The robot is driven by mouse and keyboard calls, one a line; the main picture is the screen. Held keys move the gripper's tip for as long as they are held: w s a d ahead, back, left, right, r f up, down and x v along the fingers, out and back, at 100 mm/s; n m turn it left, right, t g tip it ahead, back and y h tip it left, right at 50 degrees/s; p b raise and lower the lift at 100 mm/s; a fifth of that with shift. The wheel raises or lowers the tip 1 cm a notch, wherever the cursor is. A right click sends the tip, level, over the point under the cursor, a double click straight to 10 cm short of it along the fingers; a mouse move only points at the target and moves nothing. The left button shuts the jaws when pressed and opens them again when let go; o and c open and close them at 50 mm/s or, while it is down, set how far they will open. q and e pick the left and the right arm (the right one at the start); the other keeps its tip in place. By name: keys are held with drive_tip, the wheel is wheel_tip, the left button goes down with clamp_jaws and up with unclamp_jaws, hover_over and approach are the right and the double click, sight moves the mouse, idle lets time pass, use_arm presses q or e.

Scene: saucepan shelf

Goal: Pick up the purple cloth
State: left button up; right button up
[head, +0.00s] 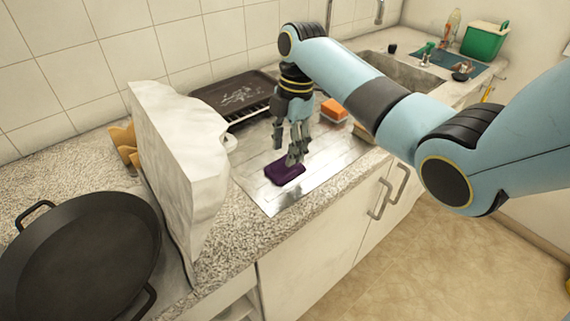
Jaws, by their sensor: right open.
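The purple cloth (284,174) lies flat on the metal draining board (262,198), near its front left part. My right gripper (286,150) points down just above the cloth's far edge. Its fingers are apart and hold nothing. Whether a fingertip touches the cloth, I cannot tell. My left gripper is not in view.
A marble-like block (178,160) stands upright left of the draining board. A large black pan (80,255) sits at the left. A dark tray (232,97) lies behind my right gripper, and an orange sponge (335,110) to its right. The counter's front edge is close.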

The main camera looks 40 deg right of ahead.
drive_tip(key=shift+a+f, duration=0.15)
drive_tip(key=shift+f, duration=0.55)
drive_tip(key=shift+a+f, duration=0.1)
drive_tip(key=shift+f, duration=0.6)
drive_tip(key=shift+s, duration=0.1)
clamp_jaws()
drive_tip(key=shift+r, duration=0.1)
